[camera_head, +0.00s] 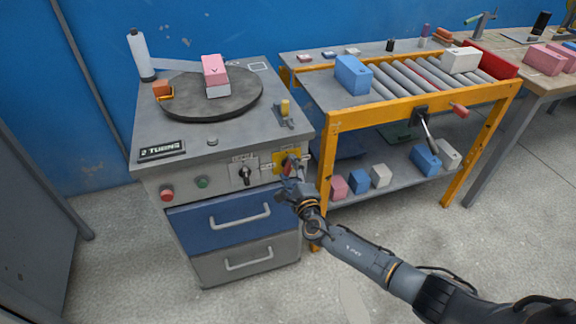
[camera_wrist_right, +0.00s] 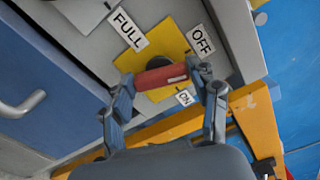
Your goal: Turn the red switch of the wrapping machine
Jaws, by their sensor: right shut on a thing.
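The wrapping machine (camera_head: 150,115) is a grey cabinet with a dark turntable on top, at the left in the head view. Its red switch (camera_wrist_right: 160,77) sits on a yellow plate (camera_wrist_right: 178,43) with OFF and ON labels, at the right end of the front panel. My right gripper (camera_head: 290,172) is at this switch. In the right wrist view its two fingers (camera_wrist_right: 164,88) are shut on the red handle, one at each end. The handle lies across the plate, between the OFF and ON labels. In the head view the gripper partly hides the switch. My left gripper is not in view.
A black selector knob (camera_head: 244,175), a green button (camera_head: 202,182) and a red button (camera_head: 167,194) are left of the switch. Drawers with handles (camera_head: 240,217) are below. A yellow-framed roller table (camera_head: 330,130) stands close at the right. The floor in front is clear.

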